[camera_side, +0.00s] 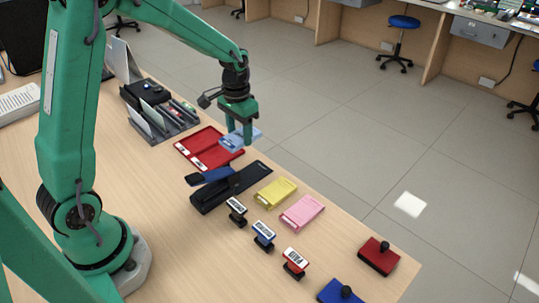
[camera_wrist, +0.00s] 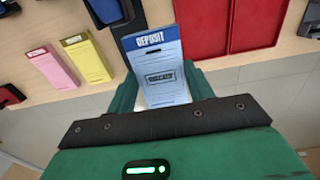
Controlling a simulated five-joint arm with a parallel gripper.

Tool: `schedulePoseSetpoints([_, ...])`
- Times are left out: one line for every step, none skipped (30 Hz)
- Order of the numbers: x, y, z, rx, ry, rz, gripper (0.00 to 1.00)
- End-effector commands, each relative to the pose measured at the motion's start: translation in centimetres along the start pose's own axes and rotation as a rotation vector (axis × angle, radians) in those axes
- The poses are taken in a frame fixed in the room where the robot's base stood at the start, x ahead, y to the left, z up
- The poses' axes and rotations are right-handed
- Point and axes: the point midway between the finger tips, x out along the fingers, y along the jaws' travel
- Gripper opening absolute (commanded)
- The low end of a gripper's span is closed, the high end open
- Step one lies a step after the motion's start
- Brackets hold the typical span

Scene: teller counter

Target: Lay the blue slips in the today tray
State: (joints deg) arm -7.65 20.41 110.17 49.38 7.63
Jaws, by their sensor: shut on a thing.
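My gripper (camera_side: 238,136) is shut on the blue slips (camera_side: 232,146), a pad that reads "DEPOSIT" in the wrist view (camera_wrist: 153,48). In that view my gripper (camera_wrist: 163,90) has one finger on each side of the pad. In the side view the pad appears over the right part of a red tray (camera_side: 196,141). This tray has two compartments and white labels too small to read, so I cannot tell which is today. Its red compartments also show in the wrist view (camera_wrist: 256,22). I cannot tell the height of the pad above it.
A black tray (camera_side: 245,181) with a dark blue item (camera_side: 208,177) lies in front of the red tray. Yellow slips (camera_side: 276,192), pink slips (camera_side: 302,212) and several stamps (camera_side: 263,234) are to the right. A grey organizer (camera_side: 165,124) stands left. The counter edge is close behind.

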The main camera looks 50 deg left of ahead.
Motion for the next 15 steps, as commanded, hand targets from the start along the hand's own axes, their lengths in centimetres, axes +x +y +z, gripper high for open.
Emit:
schedulePoseSetpoints([0.3, -1.2, 0.2, -0.007, -0.002, 0.000, 0.25])
schedulePoseSetpoints([0.4, -1.9, 0.4, -0.007, -0.002, 0.000, 0.25])
schedulePoseSetpoints([0.7, -2.8, 0.6, -0.007, -0.001, 0.000, 0.25])
schedulePoseSetpoints([0.8, -3.4, 0.7, -0.007, -0.001, 0.000, 0.25])
schedulePoseSetpoints([1.0, -4.0, 0.9, -0.007, -0.002, 0.000, 0.25])
schedulePoseSetpoints([1.2, -4.8, 1.1, -0.007, -0.002, 0.001, 0.25])
schedulePoseSetpoints([1.3, -5.3, 1.3, -0.006, -0.003, 0.001, 0.25])
schedulePoseSetpoints([1.4, -5.8, 1.4, -0.006, -0.002, 0.001, 0.25])
schedulePoseSetpoints([1.6, -6.4, 1.6, -0.005, -0.002, 0.000, 0.25])
schedulePoseSetpoints([1.6, -6.8, 1.8, -0.004, -0.001, 0.000, 0.25])
schedulePoseSetpoints([1.7, -7.2, 1.9, -0.004, -0.001, 0.000, 0.25])
schedulePoseSetpoints([1.8, -7.5, 2.0, -0.003, 0.000, 0.000, 0.25])
schedulePoseSetpoints([1.9, -7.8, 2.1, -0.002, 0.000, 0.000, 0.25])
schedulePoseSetpoints([1.9, -7.9, 2.1, -0.002, 0.000, 0.000, 0.25])
schedulePoseSetpoints([1.9, -8.1, 2.2, -0.001, 0.000, 0.000, 0.25])
